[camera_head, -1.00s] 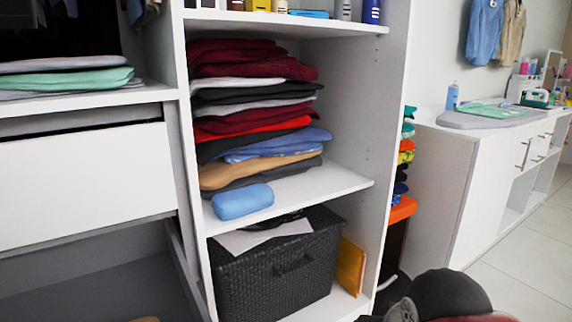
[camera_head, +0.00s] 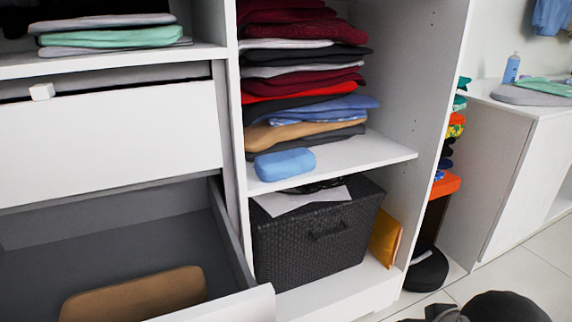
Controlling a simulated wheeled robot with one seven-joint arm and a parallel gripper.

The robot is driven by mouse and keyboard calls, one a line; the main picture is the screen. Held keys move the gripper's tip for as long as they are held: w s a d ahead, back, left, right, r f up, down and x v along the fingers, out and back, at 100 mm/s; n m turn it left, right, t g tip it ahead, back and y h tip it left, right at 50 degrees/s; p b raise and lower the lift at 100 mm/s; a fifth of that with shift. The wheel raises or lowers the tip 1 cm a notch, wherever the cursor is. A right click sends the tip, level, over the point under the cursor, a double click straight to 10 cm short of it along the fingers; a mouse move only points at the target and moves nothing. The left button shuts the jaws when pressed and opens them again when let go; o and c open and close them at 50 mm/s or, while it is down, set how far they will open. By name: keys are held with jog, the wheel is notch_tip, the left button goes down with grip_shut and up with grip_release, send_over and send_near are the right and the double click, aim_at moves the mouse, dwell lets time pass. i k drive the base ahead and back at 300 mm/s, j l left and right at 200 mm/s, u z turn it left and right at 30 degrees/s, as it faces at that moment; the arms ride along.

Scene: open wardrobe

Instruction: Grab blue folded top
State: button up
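A blue folded top (camera_head: 330,108) lies in the lower part of the clothes stack on the middle wardrobe shelf (camera_head: 370,151). Dark and red folded clothes (camera_head: 305,90) lie above it, and a tan folded garment (camera_head: 290,133) lies below it. Its front edge sticks out a little to the right of the stack. A separate smooth blue case (camera_head: 284,164) sits at the shelf's front left. My gripper is not in view; only a dark rounded shape shows at the bottom right.
A pulled-out drawer (camera_head: 120,240) with a brown item (camera_head: 135,295) juts out at lower left. A black woven basket (camera_head: 315,240) and a yellow envelope (camera_head: 386,238) stand below the shelf.

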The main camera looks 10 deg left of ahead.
aim_at(271, 167)
jog(key=i+l+u, duration=0.25)
jog(key=i+l, duration=0.15)
jog(key=i, duration=0.2)
jog(key=i+l+u, duration=0.25)
jog(key=i+l, duration=0.25)
jog(key=i, duration=0.1)
